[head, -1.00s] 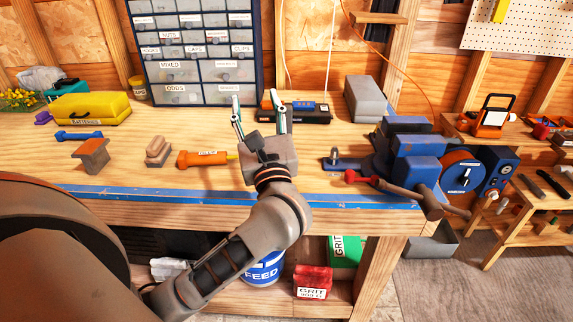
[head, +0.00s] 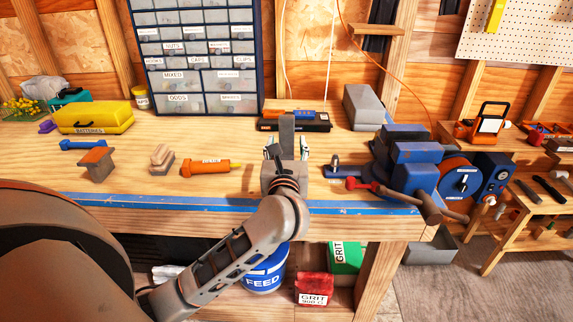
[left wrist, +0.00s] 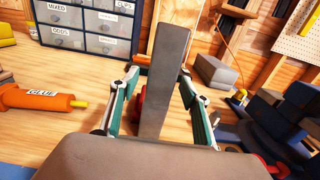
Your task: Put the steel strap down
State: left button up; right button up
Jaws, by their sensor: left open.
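The steel strap appears to be the flat grey bar (head: 287,130) that shows upright at my left gripper (head: 287,150), over the workbench (head: 225,187). In the left wrist view the bar (left wrist: 168,75) runs up between the two green-sided fingers of my left gripper (left wrist: 160,72). The fingers are apart, with a visible gap left of the bar. I cannot tell whether the right fingertip touches it. The bar's lower end is hidden by the gripper body, so I cannot tell what it rests on. My right gripper is not in view.
An orange glue tube (head: 205,167) and a wooden brush (head: 162,158) lie left of the gripper. A dark tray (head: 318,124) and drawer cabinet (head: 200,60) are behind. Bare bench shows between tube and gripper.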

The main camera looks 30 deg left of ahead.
pick_arm(q)
jog(key=shift+w+a, duration=0.15)
jog(key=shift+w, duration=0.1)
grip_shut()
jog(key=shift+r, duration=0.1)
